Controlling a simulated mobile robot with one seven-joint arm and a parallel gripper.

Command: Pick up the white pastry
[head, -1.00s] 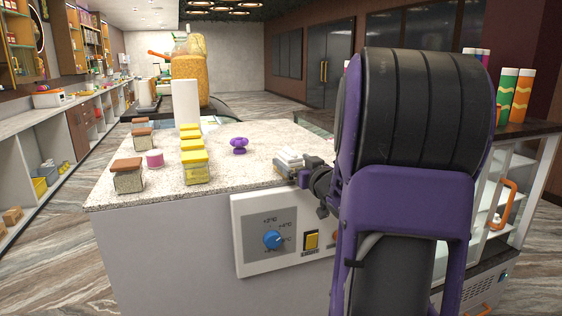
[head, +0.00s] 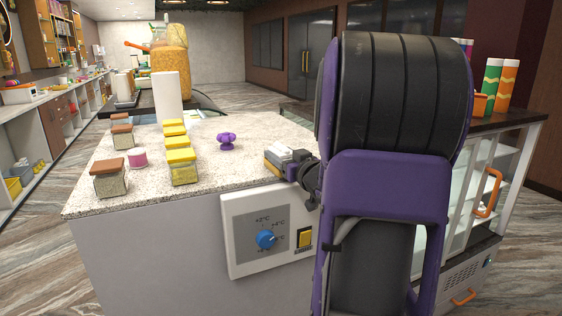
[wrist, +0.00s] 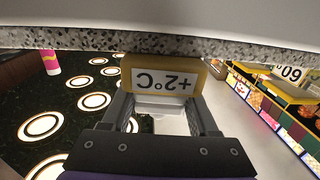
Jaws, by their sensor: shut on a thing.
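The white pastry (head: 283,152) is at the right front edge of the counter, between the jaws of my gripper (head: 298,168). In the wrist view a small white piece (wrist: 162,105) shows between the two fingers; the rest of it is hidden. My gripper (wrist: 165,118) is shut on it there. A yellow-framed sign reading +2°C (wrist: 163,79) appears upside down just beyond the fingertips. Whether the pastry touches the counter cannot be told.
The speckled counter (head: 225,176) holds a purple knobbed object (head: 227,141), yellow-lidded jars (head: 183,167), brown-lidded jars (head: 109,178) and a pink-and-white tub (head: 137,158). A control panel with a blue dial (head: 266,239) is on the front. A glass case stands right.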

